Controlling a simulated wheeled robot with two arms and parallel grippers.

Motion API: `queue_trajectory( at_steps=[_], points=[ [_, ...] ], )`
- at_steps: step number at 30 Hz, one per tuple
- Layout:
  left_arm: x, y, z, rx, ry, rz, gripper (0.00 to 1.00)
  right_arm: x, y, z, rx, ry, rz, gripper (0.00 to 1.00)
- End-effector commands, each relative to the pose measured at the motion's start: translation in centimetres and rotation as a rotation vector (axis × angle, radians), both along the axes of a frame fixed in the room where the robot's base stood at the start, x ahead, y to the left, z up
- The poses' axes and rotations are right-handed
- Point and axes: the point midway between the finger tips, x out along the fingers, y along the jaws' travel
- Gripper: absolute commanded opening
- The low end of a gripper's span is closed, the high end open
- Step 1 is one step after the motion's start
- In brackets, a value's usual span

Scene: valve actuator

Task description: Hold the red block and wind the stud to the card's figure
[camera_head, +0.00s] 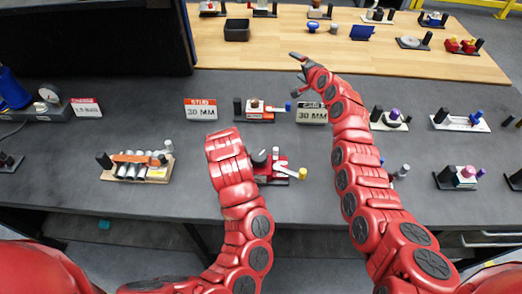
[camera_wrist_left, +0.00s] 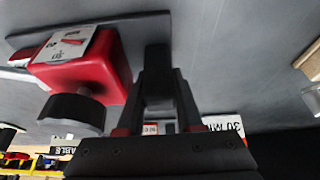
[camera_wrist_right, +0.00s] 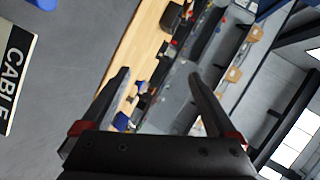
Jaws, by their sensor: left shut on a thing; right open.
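The red block (camera_head: 268,180) sits on a dark base on the grey bench, partly hidden by my left arm. In the left wrist view the red block (camera_wrist_left: 85,70) has a white label and a dark round knob (camera_wrist_left: 73,113) on its side. My left gripper (camera_wrist_left: 158,75) is shut on a dark upright post beside the red block, not on its red face. A lever with a yellow tip (camera_head: 302,174) reaches right from the fixture; I cannot make out the stud. The orange-topped STUD card (camera_head: 200,109) reads 30 MM. My right gripper (camera_head: 299,66) is open and empty, above the bench's far side.
A black-topped card (camera_head: 312,113) also reads 30 MM; a CABLE card (camera_wrist_right: 12,75) shows in the right wrist view. Other fixtures stand close by, one behind (camera_head: 255,116) and one with an orange bar (camera_head: 135,158) to the left. Bare grey bench lies between them.

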Motion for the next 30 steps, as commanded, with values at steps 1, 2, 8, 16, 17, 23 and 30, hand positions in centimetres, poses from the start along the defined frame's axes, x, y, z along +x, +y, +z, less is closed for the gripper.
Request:
queue_trajectory(
  at_steps=[1,2,8,16,17,23,30],
  points=[
    [-0.3,-0.1,-0.5,0.0,0.013,-0.004,0.0,-0.7,2.2,0.3,0.022,0.091,0.063,0.94],
    [-0.3,-0.1,-0.5,0.0,0.013,-0.004,0.0,-1.5,3.6,0.2,0.037,0.157,0.101,0.94],
    [-0.4,-0.2,-0.5,0.0,0.014,-0.004,0.0,-9.5,9.4,-0.4,0.045,0.629,0.273,0.94],
    [-0.4,-0.2,-0.6,-0.001,0.015,-0.004,0.0,-21.8,9.1,0.6,-0.1,1.174,0.28,0.94],
    [-0.4,-0.2,-0.6,-0.001,0.015,-0.004,0.0,-22.7,8.9,0.8,-0.115,1.211,0.271,0.94],
    [-0.4,-0.2,-0.6,-0.001,0.016,-0.004,0.0,-26.2,7.7,1.5,-0.178,1.354,0.233,0.94],
    [-0.4,-0.2,-0.6,-0.001,0.017,-0.004,0.0,-27.4,8.6,-1.5,-0.181,1.37,0.229,0.94]
  ],
)
